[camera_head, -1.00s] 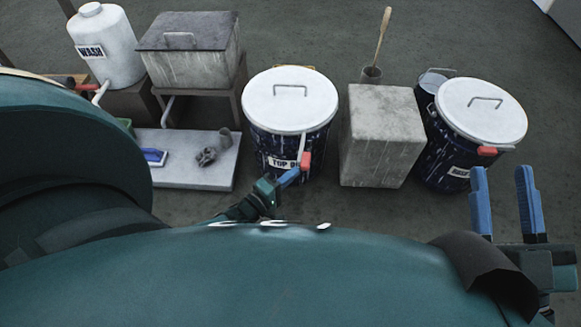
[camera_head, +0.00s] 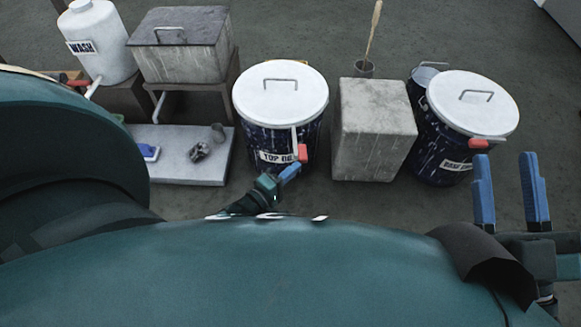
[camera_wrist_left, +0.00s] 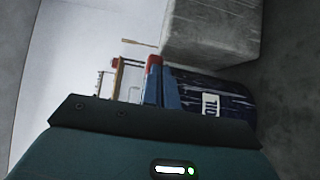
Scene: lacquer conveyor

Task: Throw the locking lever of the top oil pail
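The top oil pail (camera_head: 262,138) is dark blue and streaked, with a white lid and a front label, and stands centre in the head view. Its lever is a pale strip on the front ending in a red grip (camera_head: 303,152). A red piece (camera_wrist_left: 153,61) shows at the fingertips in the left wrist view. My left gripper (camera_head: 293,169) is just below the red grip, its blue fingers close together with nothing seen between them. I cannot tell whether they touch the grip. My right gripper (camera_head: 510,160) is open and empty at the right, in front of another pail.
A concrete block (camera_head: 375,125) stands right of the pail, with a cup and stick behind it. A second lidded pail (camera_head: 440,140) with a red grip is farther right. At left are a grey slab (camera_head: 190,170), a lidded tank (camera_head: 180,50) and a WASH jug (camera_head: 100,45).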

